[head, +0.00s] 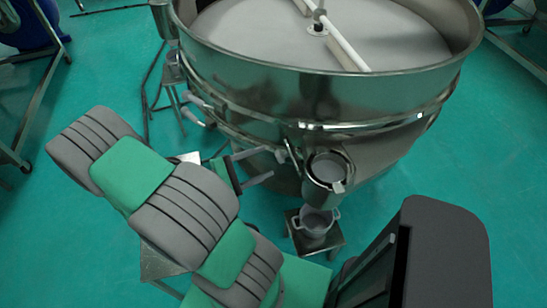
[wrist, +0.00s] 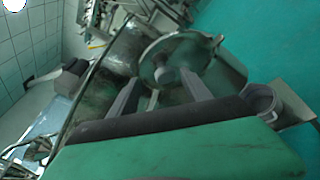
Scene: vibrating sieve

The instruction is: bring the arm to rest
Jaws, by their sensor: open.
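My arm (head: 185,210), grey and green, reaches from the lower middle up to the left in the head view and folds back. My gripper (head: 268,163) is to the left of the sieve's front outlet, with two grey fingers spread apart and nothing between them. In the wrist view my gripper (wrist: 160,88) also shows its two fingers apart and empty. The steel vibrating sieve (head: 300,85) stands just beyond the gripper. I cannot tell the exact gap between fingers and sieve wall.
A grey pot (head: 314,222) stands on a small stool (head: 330,243) below the spout (head: 328,168), right of my gripper. Another stool (head: 172,72) with a metal container is at the sieve's left. Green floor (head: 490,150) is clear at the right.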

